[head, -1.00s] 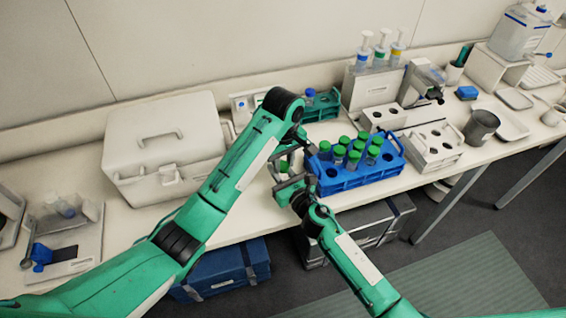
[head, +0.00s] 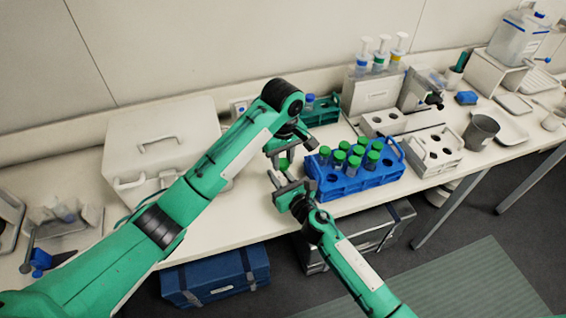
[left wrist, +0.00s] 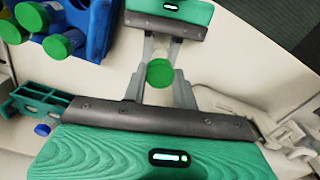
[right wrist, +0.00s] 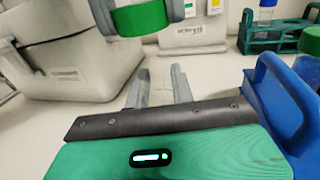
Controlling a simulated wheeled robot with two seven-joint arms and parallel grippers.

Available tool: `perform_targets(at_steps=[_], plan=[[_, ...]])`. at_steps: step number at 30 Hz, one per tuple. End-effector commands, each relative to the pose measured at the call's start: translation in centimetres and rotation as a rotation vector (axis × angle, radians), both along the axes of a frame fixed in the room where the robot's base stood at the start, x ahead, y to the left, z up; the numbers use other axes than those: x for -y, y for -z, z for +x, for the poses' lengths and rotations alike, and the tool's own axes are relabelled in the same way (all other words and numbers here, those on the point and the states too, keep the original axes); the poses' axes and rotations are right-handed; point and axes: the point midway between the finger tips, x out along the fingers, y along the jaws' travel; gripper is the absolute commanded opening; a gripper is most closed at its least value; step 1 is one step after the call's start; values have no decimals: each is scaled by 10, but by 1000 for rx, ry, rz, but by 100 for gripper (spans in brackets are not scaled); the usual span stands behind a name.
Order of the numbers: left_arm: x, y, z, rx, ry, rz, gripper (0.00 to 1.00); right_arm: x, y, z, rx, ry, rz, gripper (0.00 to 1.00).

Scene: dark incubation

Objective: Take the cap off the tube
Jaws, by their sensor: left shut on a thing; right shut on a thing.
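The green cap (left wrist: 160,73) sits between the fingertips of my left gripper (left wrist: 161,82), which is shut on it. The cap also shows large at the top of the right wrist view (right wrist: 140,18), between the grey left fingers. My right gripper (right wrist: 160,80) is shut on the tube, below and facing the left one; its fingers also show in the left wrist view (left wrist: 160,48). The clear tube body is hard to make out, and I cannot tell whether cap and tube are apart. In the head view both grippers meet left of the blue rack.
The blue rack (head: 375,181) holds several green-capped tubes (head: 354,162), close to the right of my grippers. A green rack (head: 325,114) stands behind. A white case (head: 160,155) is at left, a white holed block (head: 440,160) at right. The bench edge runs below my grippers.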

Motion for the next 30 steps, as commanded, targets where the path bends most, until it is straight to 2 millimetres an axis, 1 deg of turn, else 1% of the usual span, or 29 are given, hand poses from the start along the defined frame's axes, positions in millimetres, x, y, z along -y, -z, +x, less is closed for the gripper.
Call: perform_targets(at_steps=[1, 5, 12, 13, 16, 17, 26, 30], plan=[[-1, -8, 1, 4, 1, 3, 1, 0, 0, 0, -1, 0, -1, 0], [-1, -18, 1, 3, 0, 2, 1, 0, 0, 0, 0, 0, 0, 0], [0, -20, 0, -1, 0, -1, 1, 0, 0, 0, 0, 0, 0, 0], [0, -20, 0, -1, 0, -1, 1, 0, 0, 0, 0, 0, 0, 28], [0, -20, 0, -1, 0, -1, 1, 0, 0, 0, 0, 0, 0, 48], [0, -20, 0, -1, 0, -1, 1, 0, 0, 0, 0, 0, 0, 50], [0, -19, 0, -1, 0, -1, 1, 1, 0, -1, 1, 0, -1, 50], [0, -17, 0, -1, 0, -1, 1, 8, 2, -12, 0, 0, -2, 50]])
